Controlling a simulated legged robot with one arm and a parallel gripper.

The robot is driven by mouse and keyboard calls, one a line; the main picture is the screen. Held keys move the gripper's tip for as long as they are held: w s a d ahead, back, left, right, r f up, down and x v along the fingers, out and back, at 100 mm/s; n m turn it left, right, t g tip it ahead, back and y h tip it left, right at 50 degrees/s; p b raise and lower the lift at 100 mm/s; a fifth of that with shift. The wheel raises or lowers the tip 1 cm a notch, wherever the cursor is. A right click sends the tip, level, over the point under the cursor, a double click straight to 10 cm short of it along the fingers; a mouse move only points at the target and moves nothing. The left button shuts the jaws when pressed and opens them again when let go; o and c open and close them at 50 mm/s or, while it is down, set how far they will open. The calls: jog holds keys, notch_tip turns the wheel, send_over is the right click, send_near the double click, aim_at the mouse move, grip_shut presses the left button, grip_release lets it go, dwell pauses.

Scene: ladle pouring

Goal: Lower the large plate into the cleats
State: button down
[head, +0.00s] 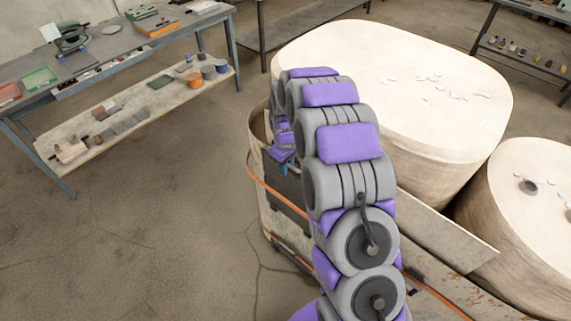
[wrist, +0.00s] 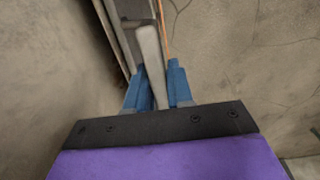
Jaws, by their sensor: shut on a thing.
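In the wrist view, the blue fingers of my gripper (wrist: 155,88) are shut on a pale grey bar (wrist: 149,55) seen nearly end-on. I cannot tell whether this bar is the large plate's edge or its handle. A dark block (wrist: 132,10) lies at the bar's far end. In the head view, my gripper (head: 285,166) is small and partly hidden behind my arm. It is at a rounded, open-sided beige shell (head: 272,205) with an orange band. I cannot make out the cleats.
A large pale drum (head: 400,75) stands behind my arm, with a smaller one (head: 530,190) at right. A beige board (head: 445,228) leans or lies between them and my arm. A workbench with tools (head: 110,60) stands at upper left. The floor at left is clear.

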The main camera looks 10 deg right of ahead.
jog(key=shift+r, duration=0.1)
jog(key=c, duration=0.9)
grip_release()
jog(key=shift+s+a+r+p, duration=0.1)
jog(key=shift+r+p, duration=1.25)
jog(key=shift+r, duration=7.25)
